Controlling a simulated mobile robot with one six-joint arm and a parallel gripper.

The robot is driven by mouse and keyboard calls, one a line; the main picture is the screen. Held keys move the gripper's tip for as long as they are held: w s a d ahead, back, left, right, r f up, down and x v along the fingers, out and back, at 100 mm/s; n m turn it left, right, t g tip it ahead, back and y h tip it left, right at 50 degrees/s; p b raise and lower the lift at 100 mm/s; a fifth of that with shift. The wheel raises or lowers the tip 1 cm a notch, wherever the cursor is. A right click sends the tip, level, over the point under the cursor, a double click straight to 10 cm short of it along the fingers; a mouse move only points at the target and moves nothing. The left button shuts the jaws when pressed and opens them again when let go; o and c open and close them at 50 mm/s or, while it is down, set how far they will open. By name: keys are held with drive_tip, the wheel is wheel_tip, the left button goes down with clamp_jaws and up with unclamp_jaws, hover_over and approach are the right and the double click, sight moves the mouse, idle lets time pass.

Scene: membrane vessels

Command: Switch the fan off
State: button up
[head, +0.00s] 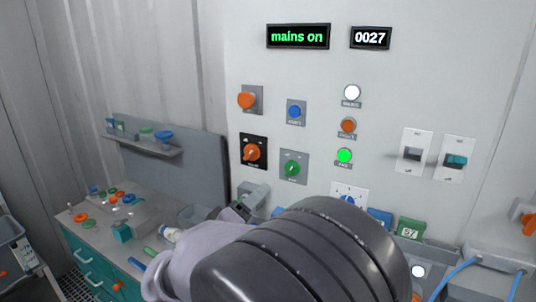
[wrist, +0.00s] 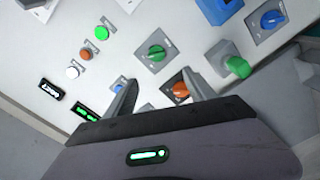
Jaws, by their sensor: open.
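The panel has a green rotary knob (head: 293,167) on a grey plate; it also shows in the wrist view (wrist: 156,53). A lit green lamp (head: 344,156) is to its upper right, with a small label that seems to read FAN; the lamp also shows in the wrist view (wrist: 101,33). An orange rotary knob (head: 252,152) on a black plate is left of the green knob. My gripper (wrist: 160,90) is open and faces the panel, with nothing seen held. In the head view my arm hides most of it. The green knob's own label is too small to read.
A blue button (head: 295,112), an orange knob (head: 246,100) and two toggle switches (head: 413,154) are on the same panel. The display (head: 298,36) reads "mains on". A bench (head: 110,240) with small coloured parts stands at left. My arm covers the panel's lower middle.

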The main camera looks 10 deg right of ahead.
approach(289, 171)
drive_tip(key=x, duration=0.9)
drive_tip(key=shift+w+d, duration=0.1)
drive_tip(key=shift+d, duration=0.05)
drive_tip(key=c, duration=1.4)
